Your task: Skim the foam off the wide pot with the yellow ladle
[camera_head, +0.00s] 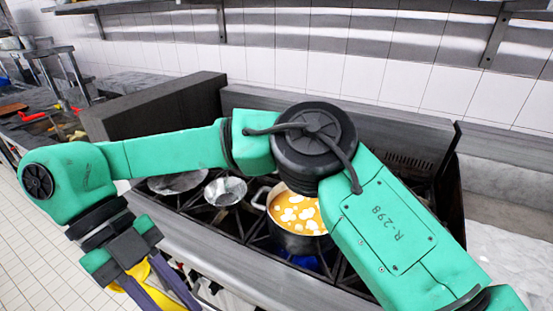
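The wide pot (299,240) stands on the stove, with orange liquid and white foam patches (294,209) on top. My arm from the right covers part of its rim. That arm reaches across to the left, and my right gripper (160,287) points down at the stove's front left edge, away from the pot. Its purple fingers run to the bottom edge of the picture. A yellow part (140,271) shows by the fingers; I cannot tell whether it is the yellow ladle or whether it is gripped. The fingertips are not clear. My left gripper is not in view.
A small metal pan (226,190) and a flat round pan (178,182) sit on the stove grates left of the pot. A cluttered counter (45,125) with red-handled items is at the far left. A pale counter (510,250) is at the right.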

